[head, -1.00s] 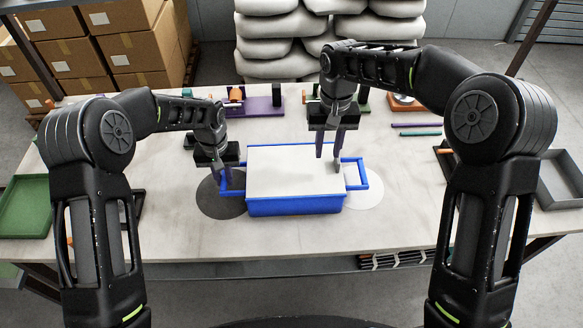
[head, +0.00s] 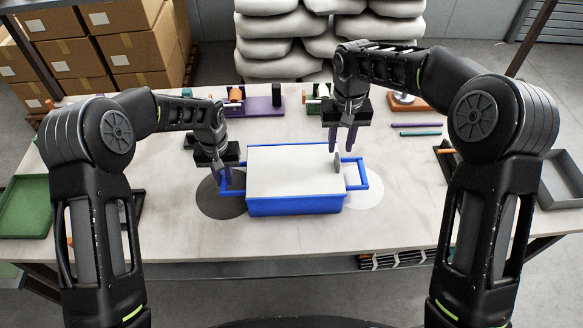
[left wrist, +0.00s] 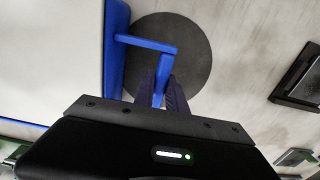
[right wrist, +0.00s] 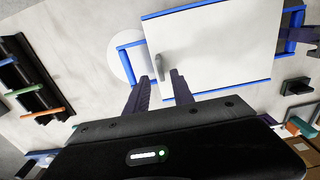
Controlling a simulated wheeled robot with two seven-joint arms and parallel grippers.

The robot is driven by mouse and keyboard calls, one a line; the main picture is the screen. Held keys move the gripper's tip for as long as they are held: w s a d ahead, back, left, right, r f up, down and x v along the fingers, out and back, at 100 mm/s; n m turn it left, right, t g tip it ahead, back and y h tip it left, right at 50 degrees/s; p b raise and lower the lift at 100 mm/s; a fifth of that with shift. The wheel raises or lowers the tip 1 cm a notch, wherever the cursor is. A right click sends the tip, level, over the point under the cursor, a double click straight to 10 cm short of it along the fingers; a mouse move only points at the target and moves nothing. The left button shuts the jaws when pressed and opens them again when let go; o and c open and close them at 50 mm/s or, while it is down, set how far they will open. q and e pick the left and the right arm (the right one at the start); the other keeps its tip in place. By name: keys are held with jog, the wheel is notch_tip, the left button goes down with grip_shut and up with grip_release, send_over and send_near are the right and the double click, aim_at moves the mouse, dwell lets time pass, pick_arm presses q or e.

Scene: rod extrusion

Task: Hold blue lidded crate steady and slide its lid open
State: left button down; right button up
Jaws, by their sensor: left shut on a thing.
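The blue crate (head: 295,206) stands mid-table under a flat white lid (head: 285,168). A grey upright tab (head: 337,162) sits near the lid's right end; it also shows in the right wrist view (right wrist: 160,62). My left gripper (head: 226,180) is shut on the crate's left blue handle (left wrist: 148,43); its fingers (left wrist: 163,92) sit on the handle bar. My right gripper (head: 343,146) is open and empty, near the tab at the lid's far right corner. Its two spread fingers (right wrist: 159,83) point toward the tab without visibly touching it. The lid appears to cover the whole crate.
The crate's handles overlap a dark disc (head: 215,203) on the left and a white disc (head: 370,195) on the right. A purple fixture (head: 262,107) and thin rods (head: 420,133) lie behind. A green tray (head: 28,205) and a grey tray (head: 562,178) stand at the sides.

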aim_at(338, 158)
jog(key=shift+f, duration=3.2)
jog(key=shift+c, duration=0.4)
grip_shut()
jog(key=d, duration=1.4)
jog(key=shift+o, duration=0.9)
grip_release()
jog(key=shift+a, duration=0.1)
dwell(0.4)
notch_tip(338, 158, up, 12)
dwell(0.5)
